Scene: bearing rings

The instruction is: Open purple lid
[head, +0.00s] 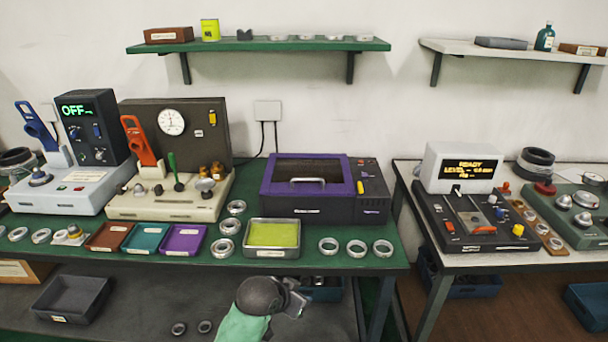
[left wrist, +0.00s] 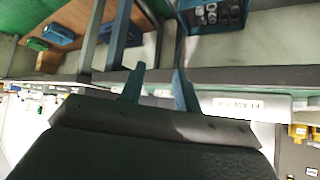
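The purple lid (head: 352,178) is a purple frame around a dark panel, with a pale handle (head: 307,182) near its front. It lies closed on the dark box (head: 310,208) at the right part of the green bench. My left gripper (head: 294,302) is low in front of the bench, below and well apart from the lid. In the left wrist view its two blue fingers (left wrist: 160,92) stand apart with nothing between them. The lid cannot be made out in that view. My right gripper is in neither view.
A tray with a yellow-green pad (head: 272,252) stands before the box, with metal rings (head: 356,248) to its right. Small coloured trays (head: 184,239) lie to the left. A green shelf (head: 260,46) hangs above. A second bench (head: 480,262) stands to the right.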

